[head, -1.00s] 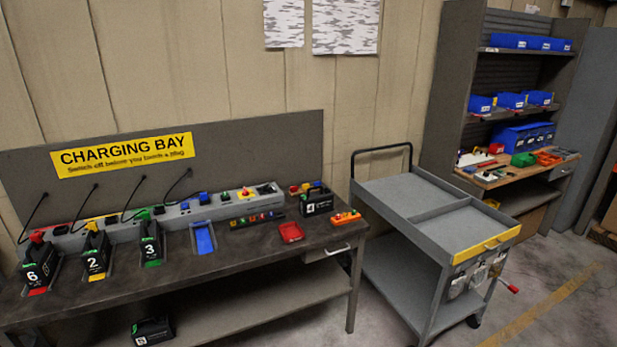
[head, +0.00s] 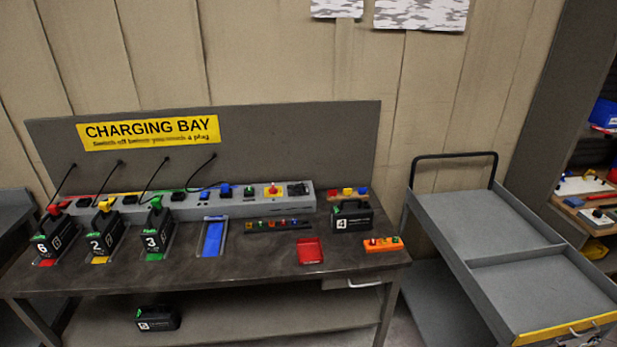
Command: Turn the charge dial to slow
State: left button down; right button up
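A long grey charging strip (head: 185,206) runs along the back of the dark bench under the yellow CHARGING BAY sign (head: 148,131). At its right part are a small dark switch with green (head: 249,191), a red knob on a yellow plate (head: 273,189) and a black part (head: 298,188). Which of these is the charge dial, and its setting, is too small to tell. Neither of my grippers is in view.
Batteries 6 (head: 53,234), 2 (head: 103,233) and 3 (head: 156,229) stand in front of the strip; battery 4 (head: 352,217) stands at right. A blue slot (head: 213,238), red tray (head: 310,251) and orange block (head: 383,244) lie on the bench. A grey cart (head: 480,228) stands right.

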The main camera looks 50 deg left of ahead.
aim_at(298, 188)
jog(key=u, duration=0.3)
jog(key=i, duration=0.7)
jog(key=u, duration=1.25)
jog(key=i, duration=0.75)
jog(key=u, duration=0.75)
